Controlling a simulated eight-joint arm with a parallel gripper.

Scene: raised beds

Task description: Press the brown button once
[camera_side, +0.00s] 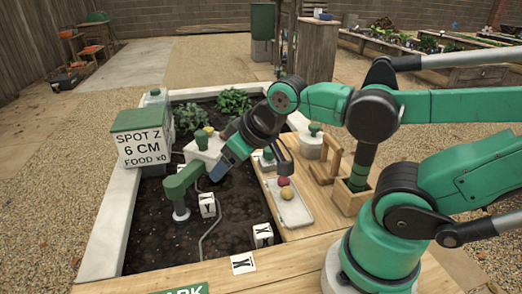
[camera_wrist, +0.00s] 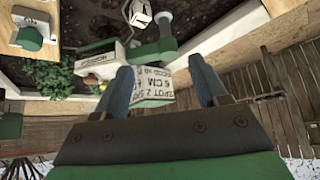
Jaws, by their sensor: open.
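My gripper (camera_side: 222,168) hangs over the soil bed in the side view, pointing down and left, with its blue-grey fingers above the green pipe-like fixture (camera_side: 184,187). In the wrist view my gripper (camera_wrist: 164,84) has its two fingers wide apart with nothing between them. I cannot surely make out a brown button. A white box (camera_side: 199,151) behind my gripper carries a small yellowish-green top and a brownish spot, too small to tell. A white box with a green lid (camera_side: 140,145) reads "SPOT Z 6 CM FOOD x0"; its sign also shows beyond my fingers in the wrist view (camera_wrist: 152,80).
A tray (camera_side: 292,208) with a red and a yellow ball lies on the wooden ledge at right, near a wooden holder (camera_side: 350,194). Leafy plants (camera_side: 233,101) grow at the back. Soil (camera_side: 160,240) is open at front left.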

